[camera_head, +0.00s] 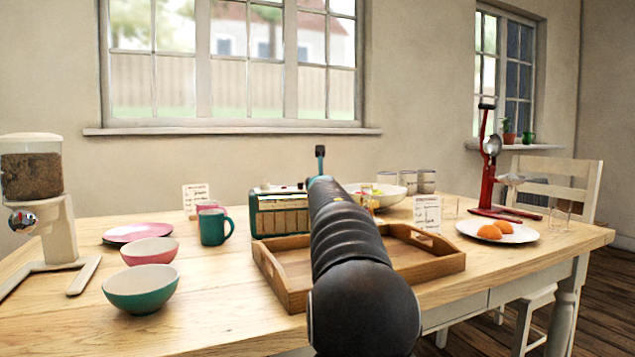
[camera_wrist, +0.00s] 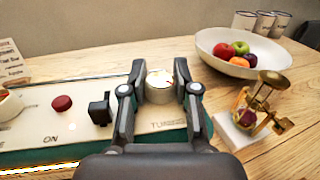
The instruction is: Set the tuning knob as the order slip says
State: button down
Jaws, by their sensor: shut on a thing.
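The teal and cream radio (camera_head: 281,214) stands on the table behind the wooden tray, its right part hidden by my arm in the head view. My gripper (camera_wrist: 160,78) is shut on the knob, one finger on each side. I cannot make out a pointer mark on the knob. Two white cards with writing stand on the table, one at the left (camera_head: 195,197) and one at the right (camera_head: 427,213); their text is too small to read.
On the radio top are a red button (camera_wrist: 62,103) and a black switch (camera_wrist: 100,108) near "ON". A fruit bowl (camera_wrist: 240,64) and a brass device (camera_wrist: 255,108) stand right of it.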

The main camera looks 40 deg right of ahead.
jog(key=shift+m+g+h, duration=0.4)
jog(key=shift+m+h, duration=0.2)
